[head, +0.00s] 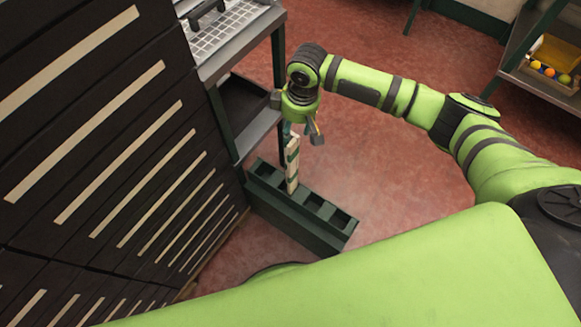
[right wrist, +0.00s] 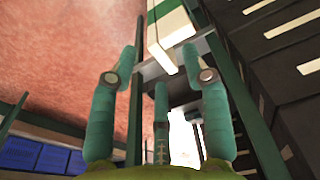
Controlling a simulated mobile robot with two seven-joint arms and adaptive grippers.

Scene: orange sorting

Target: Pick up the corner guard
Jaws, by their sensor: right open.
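The corner guard (head: 292,165) is a long, narrow white piece with green bands. In the head view it stands upright in a dark green slotted rack (head: 328,226) on the floor. My right gripper (head: 296,122) is open above its upper end. In the right wrist view the corner guard (right wrist: 170,28) shows at the top, just beyond and between the spread fingertips of my right gripper (right wrist: 161,62). I cannot tell whether any finger touches it. Its lower end is hidden in the rack. My left gripper is not in view.
A tall dark cabinet (head: 95,120) with pale strips stands close on the left. A metal shelf stand (head: 262,132) is just behind the gripper. A shelf with a box of coloured balls (head: 552,62) is at the far right. Red floor (head: 385,185) is open right of the rack.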

